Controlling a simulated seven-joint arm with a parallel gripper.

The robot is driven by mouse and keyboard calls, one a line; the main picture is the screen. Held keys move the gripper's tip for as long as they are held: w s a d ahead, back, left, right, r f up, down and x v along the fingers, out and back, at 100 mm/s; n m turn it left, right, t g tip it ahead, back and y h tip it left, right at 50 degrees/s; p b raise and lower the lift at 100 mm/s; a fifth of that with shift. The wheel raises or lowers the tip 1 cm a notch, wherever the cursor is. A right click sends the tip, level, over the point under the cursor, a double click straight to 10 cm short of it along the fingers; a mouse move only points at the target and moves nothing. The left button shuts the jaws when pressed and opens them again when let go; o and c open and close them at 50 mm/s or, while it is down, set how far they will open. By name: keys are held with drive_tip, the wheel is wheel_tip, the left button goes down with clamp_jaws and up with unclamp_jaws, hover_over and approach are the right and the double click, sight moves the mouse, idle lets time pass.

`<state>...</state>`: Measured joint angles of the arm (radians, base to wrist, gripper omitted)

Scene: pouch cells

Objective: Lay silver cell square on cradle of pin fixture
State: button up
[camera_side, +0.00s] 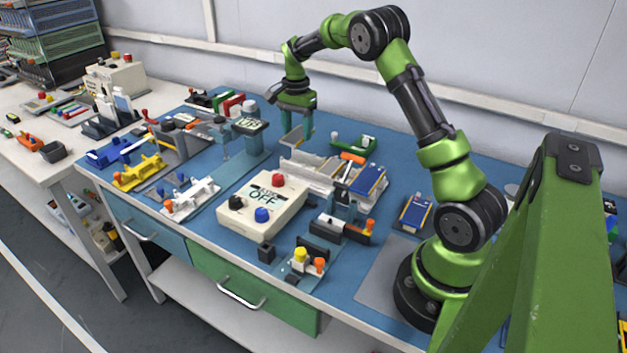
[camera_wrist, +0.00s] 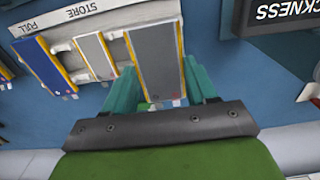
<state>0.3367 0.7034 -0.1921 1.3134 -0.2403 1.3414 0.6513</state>
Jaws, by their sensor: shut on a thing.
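My gripper (camera_side: 296,127) is over the back of the blue bench, pointing down. In the wrist view its teal fingers (camera_wrist: 161,88) are shut on the silver cell (camera_wrist: 155,62), a flat grey plate with yellow long edges and small tabs at its near end. The cell overlaps the end of the store and looks larger than its neighbour. Small fixtures in blue (camera_side: 113,153), yellow (camera_side: 139,174) and white (camera_side: 190,199) stand at the bench's left; I cannot tell which is the pin fixture.
The pale store (camera_wrist: 52,30) holds another grey cell (camera_wrist: 95,55) and a blue cell (camera_wrist: 43,65). The thickness station (camera_wrist: 276,12) is at the wrist view's upper right. A control box reading OFF (camera_side: 262,205) stands mid-bench. Bare blue bench shows beside the fingers.

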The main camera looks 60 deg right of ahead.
sight(294, 135)
drive_tip(key=r, duration=0.2)
drive_tip(key=a+r, duration=0.1)
drive_tip(key=r, duration=0.1)
drive_tip(key=shift+w+r, duration=0.1)
drive_tip(key=shift+w, duration=0.2)
drive_tip(key=s+a+r+n, duration=0.1)
drive_tip(key=s+a+r, duration=0.15)
drive_tip(key=a, duration=0.45)
drive_tip(key=s+a+r+n, duration=0.1)
drive_tip(key=s+a, duration=0.2)
drive_tip(key=a, duration=0.4)
drive_tip(key=s+a+f+m, duration=0.1)
drive_tip(key=s+a+f, duration=0.2)
drive_tip(key=s, duration=0.4)
drive_tip(key=s+a+f+m, duration=0.1)
drive_tip(key=s+a+f, duration=0.2)
drive_tip(key=s+a, duration=0.2)
drive_tip(key=s, duration=0.3)
drive_tip(key=shift+a+f, duration=0.3)
drive_tip(key=shift+f, duration=0.1)
drive_tip(key=shift+f, duration=3.65)
